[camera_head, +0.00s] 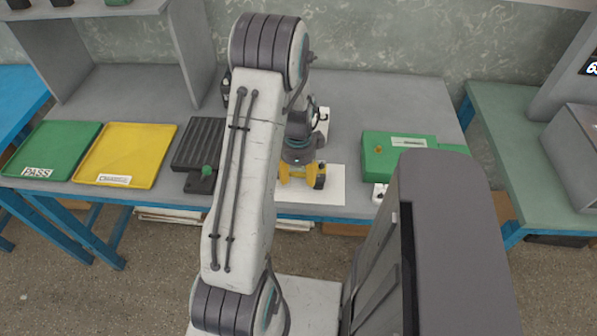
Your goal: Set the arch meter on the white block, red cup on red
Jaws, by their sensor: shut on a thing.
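My gripper (302,172) points down over the middle of the bench, partly hidden by my arm. It is shut on a yellow piece with a dark round end at its right, which looks like the arch meter (286,176). The piece is over or on a white sheet; I cannot tell whether it touches. No red cup can be made out. A small white block (379,191) with dark marks is at the bench's front edge, right of the gripper, partly cut off by a grey part of mine. Its red side cannot be made out.
A green box (378,150) stands behind the small white block. The white sheet (334,189) lies under the gripper. A dark ribbed tray (198,143), a yellow tray (128,150) and a green PASS tray (55,145) lie left. A white item (323,121) is behind the gripper.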

